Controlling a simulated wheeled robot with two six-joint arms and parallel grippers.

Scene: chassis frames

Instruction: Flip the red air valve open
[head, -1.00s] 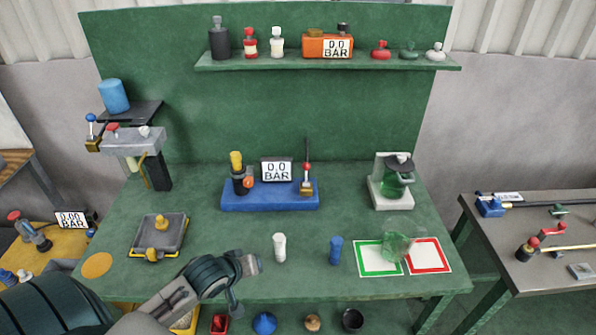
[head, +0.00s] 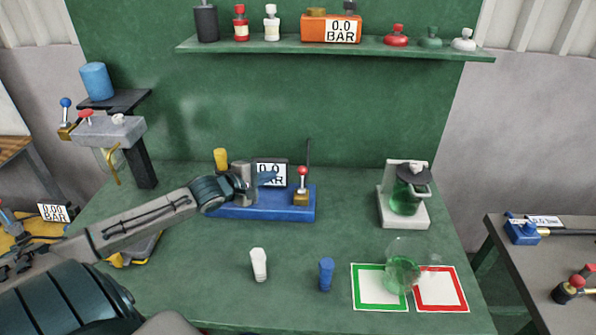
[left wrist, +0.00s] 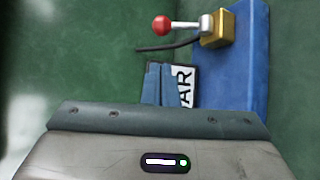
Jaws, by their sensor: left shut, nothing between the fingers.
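The red air valve is a red-balled metal lever (head: 303,172) on a brass block (head: 302,199), at the right end of a blue base (head: 270,210). The lever stands upright in the head view. In the left wrist view the red ball (left wrist: 162,25) and brass block (left wrist: 218,28) lie beyond the fingertips. My left gripper (head: 274,178) is shut and empty, in front of the gauge display (head: 270,168) and left of the lever, apart from it. Its blue fingers (left wrist: 159,85) partly cover the display. My right gripper is out of view.
A black hose (head: 308,152) rises behind the lever. A yellow-topped part (head: 221,158) is partly hidden behind my left wrist. White (head: 259,264) and blue (head: 326,273) pieces stand in front. A green-liquid jar (head: 405,195) is at right. A shelf (head: 340,50) runs above.

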